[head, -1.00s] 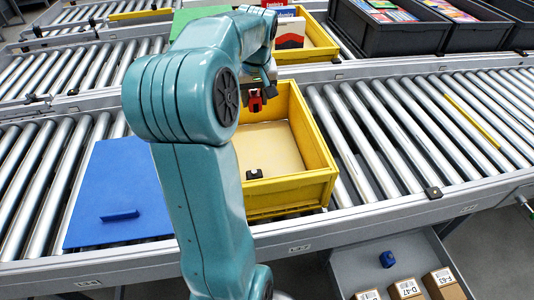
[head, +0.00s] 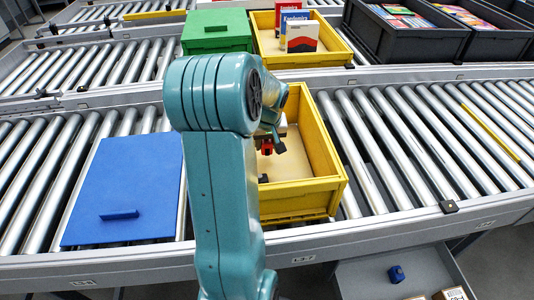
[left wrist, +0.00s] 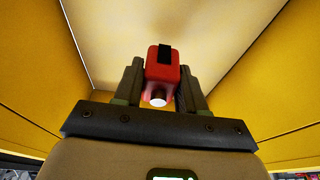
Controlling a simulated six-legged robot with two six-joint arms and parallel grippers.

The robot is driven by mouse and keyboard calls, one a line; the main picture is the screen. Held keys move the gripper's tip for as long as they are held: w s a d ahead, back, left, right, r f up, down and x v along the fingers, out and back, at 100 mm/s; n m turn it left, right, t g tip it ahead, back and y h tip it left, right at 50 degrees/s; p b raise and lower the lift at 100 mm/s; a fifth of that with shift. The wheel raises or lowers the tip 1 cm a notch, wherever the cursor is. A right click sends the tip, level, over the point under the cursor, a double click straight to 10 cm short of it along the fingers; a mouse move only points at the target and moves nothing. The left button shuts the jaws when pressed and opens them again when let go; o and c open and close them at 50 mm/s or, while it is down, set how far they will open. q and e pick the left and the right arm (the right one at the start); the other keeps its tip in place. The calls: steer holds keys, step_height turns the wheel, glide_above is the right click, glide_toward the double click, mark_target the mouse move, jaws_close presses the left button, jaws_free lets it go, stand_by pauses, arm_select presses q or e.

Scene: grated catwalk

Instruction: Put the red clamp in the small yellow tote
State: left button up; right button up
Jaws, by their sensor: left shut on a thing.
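The red clamp (head: 267,146) is held in my left gripper (head: 272,143), partly hidden by my arm in the head view. In the left wrist view the red clamp (left wrist: 163,66) sits between the two fingers of the left gripper (left wrist: 160,85), which is shut on it. A yellow tote (head: 312,197) stands on the front roller conveyor. The gripper and clamp are over its opening, with its yellow walls on both sides in the wrist view and its pale floor beyond. I cannot tell whether the clamp touches the floor. My right gripper is not in view.
A blue lid (head: 126,187) lies left of the tote. Behind are a green box (head: 217,40) and another yellow tote (head: 341,49) holding boxes or books. Black crates (head: 390,43) stand at the back right. A small dark object (head: 263,178) lies in the front tote.

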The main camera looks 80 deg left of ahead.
mark_target(267, 152)
arm_select(q)
step_height(267, 152, down, 4)
steer(key=shift+f+b, duration=0.2)
steer(key=shift+b, duration=0.15)
steer(key=shift+r, duration=0.15)
steer(key=shift+f, duration=0.3)
steer(key=o, duration=1.1)
steer(key=shift+r, duration=0.1)
steer(key=shift+r, duration=0.25)
steer(key=p+v, duration=0.1)
steer(key=v, duration=1)
steer(key=shift+d+r+p, duration=0.1)
steer(key=shift+r+p, duration=0.2)
steer(key=shift+r, duration=0.1)
